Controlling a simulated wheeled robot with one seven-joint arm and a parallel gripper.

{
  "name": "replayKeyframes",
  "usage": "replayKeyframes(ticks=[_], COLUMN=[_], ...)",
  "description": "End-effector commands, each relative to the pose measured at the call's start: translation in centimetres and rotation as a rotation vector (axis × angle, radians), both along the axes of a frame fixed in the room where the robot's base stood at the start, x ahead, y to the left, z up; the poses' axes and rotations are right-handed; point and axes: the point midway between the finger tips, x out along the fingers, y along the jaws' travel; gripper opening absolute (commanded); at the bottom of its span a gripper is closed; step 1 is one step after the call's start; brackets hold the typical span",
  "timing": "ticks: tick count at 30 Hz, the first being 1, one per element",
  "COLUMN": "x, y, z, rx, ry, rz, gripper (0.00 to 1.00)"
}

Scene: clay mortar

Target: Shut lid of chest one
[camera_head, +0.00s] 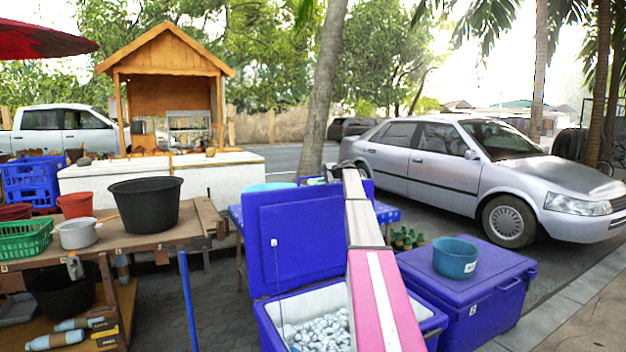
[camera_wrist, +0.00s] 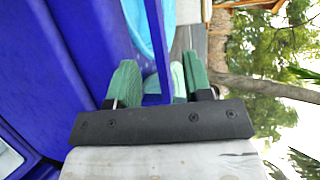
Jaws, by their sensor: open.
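The open blue chest (camera_head: 266,325) stands at the bottom centre in the head view, with its white-lined inside full of pale, ice-like lumps. Its blue lid (camera_head: 295,238) stands raised, close to upright, at the back of the chest. My arm reaches over the chest, and my gripper (camera_head: 338,171) is at the lid's upper edge, small and partly hidden. In the wrist view, my gripper (camera_wrist: 157,85) is open, with green pads apart. A narrow blue edge (camera_wrist: 154,45) shows between the pads; I cannot tell whether it touches them. Broad blue surfaces fill the left side.
A shut blue chest (camera_head: 480,285) marked 2 stands at the right with a teal basin (camera_head: 455,258) on it. A wooden table (camera_head: 150,238) with a black tub (camera_head: 146,204) stands left. Green bottles (camera_head: 408,240) and a silver car (camera_head: 480,175) are behind.

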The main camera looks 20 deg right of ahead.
Motion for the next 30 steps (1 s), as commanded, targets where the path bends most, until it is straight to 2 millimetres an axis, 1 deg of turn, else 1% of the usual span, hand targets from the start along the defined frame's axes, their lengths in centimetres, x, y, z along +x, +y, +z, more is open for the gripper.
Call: replayKeyframes(ticks=[1,3,6,9,13,20,21,23,24,30], x=[1.0,2.0,3.3,4.2,4.6,4.6,4.6,4.6,4.6,4.4], y=[0.5,1.2,2.1,2.8,3.1,3.2,3.1,3.1,3.1,3.1], z=[-0.3,-0.6,-1.1,-1.5,-1.8,-1.8,-1.8,-1.7,-1.7,-1.7], rx=[0.000,0.000,-0.001,0.001,0.000,0.000,0.000,0.000,0.000,0.001], ry=[0.001,0.001,0.001,0.001,0.001,0.001,0.001,0.001,0.001,-0.001], rz=[0.001,0.001,0.000,0.001,0.000,-0.001,-0.001,-0.001,0.000,0.000], gripper=[0.46,0.46,0.46,0.46,0.46,0.46,0.33,0.13,0.00,0.00])
